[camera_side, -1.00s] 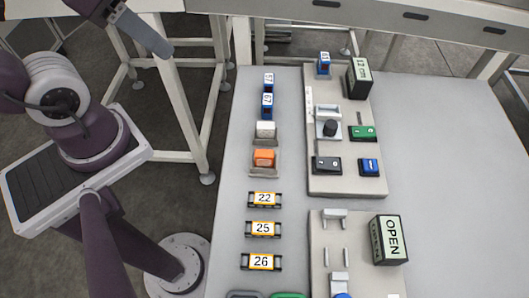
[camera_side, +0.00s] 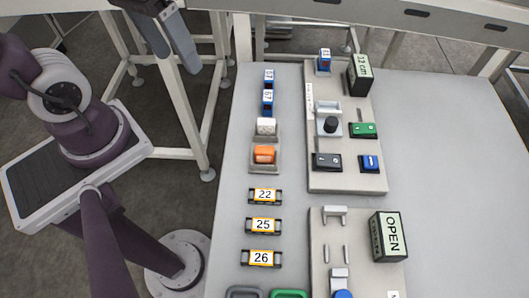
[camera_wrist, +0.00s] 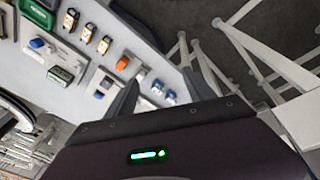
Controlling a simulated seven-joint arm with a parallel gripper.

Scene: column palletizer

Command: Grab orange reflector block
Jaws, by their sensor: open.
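The orange reflector block (camera_side: 264,154) sits in a small grey holder on the table, just below a white block (camera_side: 266,127) in the side view. In the wrist view the orange block (camera_wrist: 122,63) shows near the middle, left of and beyond the fingers. My gripper (camera_side: 172,50) is at the upper left of the side view, off the table's left edge and well apart from the orange block. Its fingers also show in the wrist view (camera_wrist: 160,88), spread apart with nothing between them.
Blue blocks (camera_side: 268,90) stand behind the white block. Numbered tags (camera_side: 264,226) lie in front of the orange one. A grey panel (camera_side: 345,180) with switches and an OPEN sign (camera_side: 388,238) stand to the right. The table's right side (camera_side: 450,170) is clear.

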